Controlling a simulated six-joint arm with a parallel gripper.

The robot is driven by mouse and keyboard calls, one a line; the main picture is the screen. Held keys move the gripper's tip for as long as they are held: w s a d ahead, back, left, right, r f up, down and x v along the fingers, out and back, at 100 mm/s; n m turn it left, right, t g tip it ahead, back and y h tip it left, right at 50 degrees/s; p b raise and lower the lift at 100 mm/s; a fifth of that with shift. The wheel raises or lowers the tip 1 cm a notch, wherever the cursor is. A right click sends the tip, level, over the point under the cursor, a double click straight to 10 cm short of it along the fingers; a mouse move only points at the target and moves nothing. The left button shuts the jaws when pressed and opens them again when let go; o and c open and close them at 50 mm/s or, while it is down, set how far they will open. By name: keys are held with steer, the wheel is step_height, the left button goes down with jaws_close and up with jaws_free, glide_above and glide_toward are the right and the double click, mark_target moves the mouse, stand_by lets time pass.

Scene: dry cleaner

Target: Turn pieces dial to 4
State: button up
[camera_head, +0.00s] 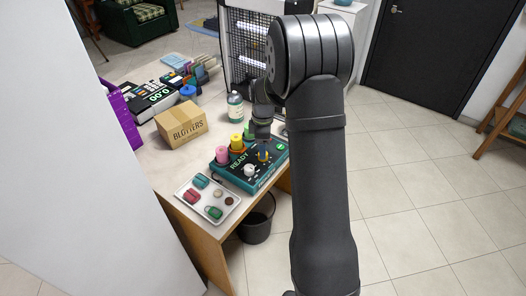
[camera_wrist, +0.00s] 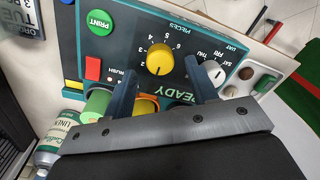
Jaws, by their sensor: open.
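The pieces dial (camera_wrist: 160,58) is a round yellow knob on the dark teal panel (camera_wrist: 118,55), with white numbers around it under the word PIECES. A small dark mark shows on its lower part; I cannot tell exactly which number it points to. My gripper (camera_wrist: 160,70) is open, its two dark fingers apart on either side of the dial's lower edge in the wrist view. I cannot tell whether they touch it. In the head view my gripper (camera_head: 263,148) is over the teal ticket machine (camera_head: 232,177), and the dial is mostly hidden there.
A white day knob (camera_wrist: 213,71) is close beside the right finger. A green PRINT button (camera_wrist: 100,22) and a red RUSH switch (camera_wrist: 93,68) are on the panel. Pink, yellow and green cylinders stand at its back. A tray (camera_head: 187,206), box (camera_head: 181,124) and bottle (camera_head: 235,107) are nearby.

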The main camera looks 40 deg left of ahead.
steer(key=shift+f, duration=1.45)
steer(key=shift+c, duration=0.4)
steer(key=c, duration=0.9)
